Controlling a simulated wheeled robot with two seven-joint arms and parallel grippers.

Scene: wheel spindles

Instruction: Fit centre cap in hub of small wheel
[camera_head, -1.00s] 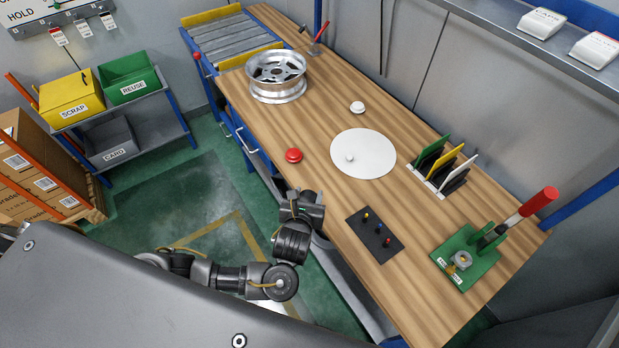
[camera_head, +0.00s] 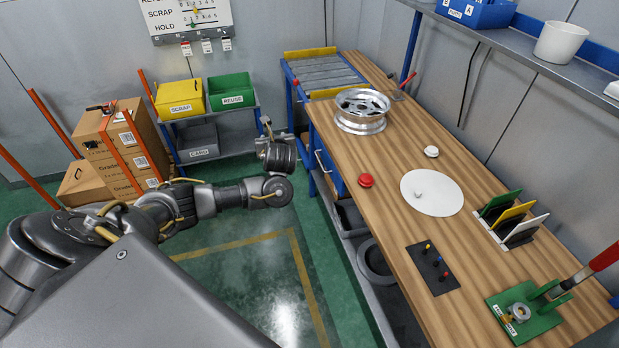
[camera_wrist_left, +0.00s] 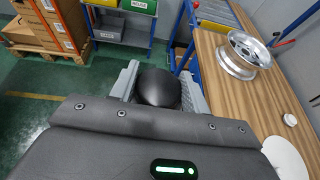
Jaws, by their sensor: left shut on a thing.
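My left gripper (camera_wrist_left: 158,78) is shut on a smooth black domed piece (camera_wrist_left: 158,90), which looks like the centre cap, with a grey finger on each side of it. In the head view my left gripper (camera_head: 268,132) is over the floor, left of the bench, and the cap cannot be made out there. A silver spoked wheel (camera_head: 361,111) lies flat at the far end of the bench, apart from the gripper. It also shows at the upper right of the left wrist view (camera_wrist_left: 243,54). Its hub is hard to make out. My right gripper is not in view.
The wooden bench (camera_head: 390,170) holds a red button (camera_head: 366,180), a white disc (camera_head: 440,197), a white knob (camera_head: 431,151), a black pegged plate (camera_head: 432,268) and a green press (camera_head: 525,312). Bins (camera_head: 232,92) and cartons (camera_head: 120,150) stand left. The floor between is clear.

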